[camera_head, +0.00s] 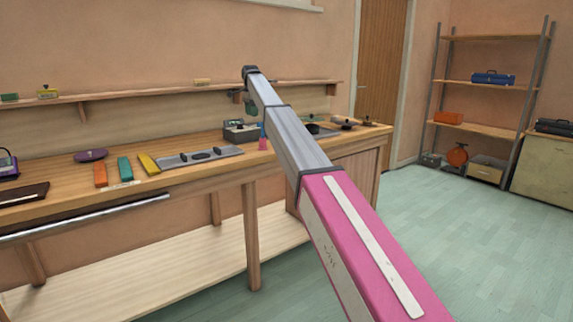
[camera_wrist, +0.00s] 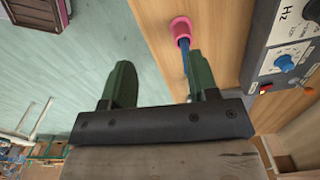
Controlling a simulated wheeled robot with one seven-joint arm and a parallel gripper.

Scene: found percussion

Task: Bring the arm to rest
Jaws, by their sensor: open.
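My arm reaches out from the lower right over the workbench (camera_head: 225,165) in the head view. My gripper (camera_head: 250,108) hangs small and dark green at its far end, partly hidden by the arm. In the wrist view my gripper (camera_wrist: 158,62) shows two dark green fingers spread apart with nothing between them. The edge of the bench top lies below the fingers. A pink-and-blue tool (camera_wrist: 181,30) is beyond the right finger, apparently not held; it also shows in the head view (camera_head: 263,142).
A grey box with a blue dial and "Hz" (camera_wrist: 287,62) stands close right of the fingers. A wall shelf (camera_head: 150,93) runs behind. The green floor (camera_head: 450,240) at right is open.

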